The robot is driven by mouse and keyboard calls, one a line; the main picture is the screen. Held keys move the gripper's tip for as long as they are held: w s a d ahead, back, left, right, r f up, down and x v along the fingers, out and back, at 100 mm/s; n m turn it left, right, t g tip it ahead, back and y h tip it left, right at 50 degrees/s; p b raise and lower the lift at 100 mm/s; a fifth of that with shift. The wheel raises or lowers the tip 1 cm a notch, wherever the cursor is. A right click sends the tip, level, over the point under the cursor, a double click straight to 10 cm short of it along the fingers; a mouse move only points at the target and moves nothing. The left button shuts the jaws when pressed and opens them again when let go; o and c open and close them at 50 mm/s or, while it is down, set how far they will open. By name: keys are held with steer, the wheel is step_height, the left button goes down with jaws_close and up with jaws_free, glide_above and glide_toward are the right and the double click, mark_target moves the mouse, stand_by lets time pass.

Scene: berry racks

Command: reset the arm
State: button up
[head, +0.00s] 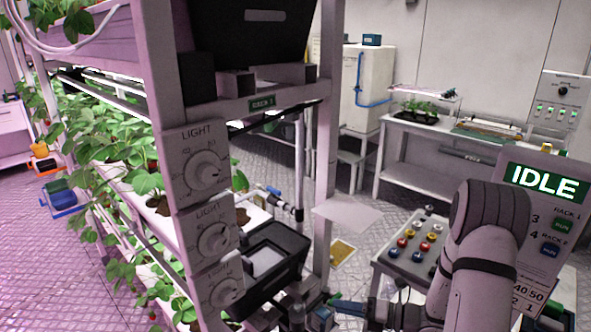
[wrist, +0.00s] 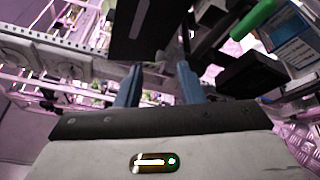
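My arm (head: 480,265) rises at the lower right of the head view and bends down towards the front of the rack. My gripper (head: 345,306) is low in the head view, beside the rack's lower right corner, with a blue finger pointing left. In the wrist view my gripper (wrist: 158,68) shows two blue fingers spread apart with no object held between them. A dark box-like part (wrist: 140,30) lies beyond the fingers. The gap between it and the fingers cannot be judged.
The berry rack (head: 325,130) with light dials (head: 204,170) and a black bin (head: 268,255) stands close to the gripper. A button table (head: 390,262) and an IDLE panel (head: 547,182) are near my arm.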

steer(key=s+a+r+n+g+h, duration=0.2)
steer(key=s+r+n+g+h, duration=0.25)
steer(key=n, duration=0.45)
steer(key=s+a+r+n+g+h, duration=0.25)
steer(key=s+r+n, duration=0.25)
steer(key=s+n, duration=0.35)
steer(key=s+d+r+n+t+h, duration=0.2)
steer(key=s+d+r+n+h, duration=0.1)
steer(key=n, duration=0.5)
steer(key=s+d+r+n+t+h, duration=0.2)
steer(key=r+n+h, duration=0.3)
steer(key=n, duration=0.4)
steer(key=shift+s+d+r, duration=0.35)
steer(key=shift+s+d, duration=0.45)
